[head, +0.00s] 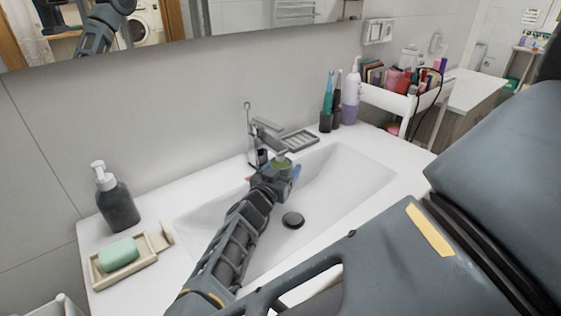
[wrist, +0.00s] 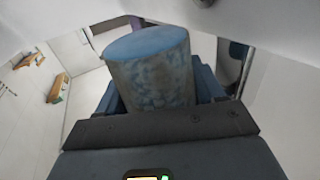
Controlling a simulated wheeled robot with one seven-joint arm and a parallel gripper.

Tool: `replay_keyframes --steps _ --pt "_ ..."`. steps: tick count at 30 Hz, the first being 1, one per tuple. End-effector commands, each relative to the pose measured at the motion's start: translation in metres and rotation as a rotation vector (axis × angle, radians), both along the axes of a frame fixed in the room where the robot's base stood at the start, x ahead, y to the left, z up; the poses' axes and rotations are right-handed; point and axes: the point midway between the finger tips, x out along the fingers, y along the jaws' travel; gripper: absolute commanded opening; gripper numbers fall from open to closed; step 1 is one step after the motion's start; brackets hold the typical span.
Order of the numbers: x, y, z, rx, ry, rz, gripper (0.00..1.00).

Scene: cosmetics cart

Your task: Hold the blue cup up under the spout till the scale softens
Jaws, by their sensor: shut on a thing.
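The blue cup (wrist: 150,75) is held by my gripper (head: 278,178); in the wrist view its side is mottled blue-grey and the end facing the camera is plain blue. In the head view my gripper is shut on it over the basin, right under the tap (head: 268,128). The spout's end meets a greenish round patch (head: 282,163) at the cup's top; whether they touch I cannot tell. Most of the cup is hidden by my gripper in the head view. The scale itself is not clearly visible.
The white basin (head: 345,185) surrounds my forearm, with a dark drain (head: 292,220) below. A soap dispenser (head: 116,205) and green soap (head: 119,254) stand at left. Toothbrushes (head: 327,105), a lilac bottle (head: 350,98) and a cosmetics cart (head: 388,98) are at right.

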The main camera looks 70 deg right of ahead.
Motion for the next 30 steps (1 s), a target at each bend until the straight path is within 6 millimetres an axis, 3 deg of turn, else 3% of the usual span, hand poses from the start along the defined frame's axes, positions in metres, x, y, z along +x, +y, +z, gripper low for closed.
replay_keyframes --steps 16,30 --pt "-0.002 0.001 -0.007 -0.001 0.001 0.000 0.29" --pt "-0.015 0.009 -0.006 -0.001 0.000 -0.001 0.29"
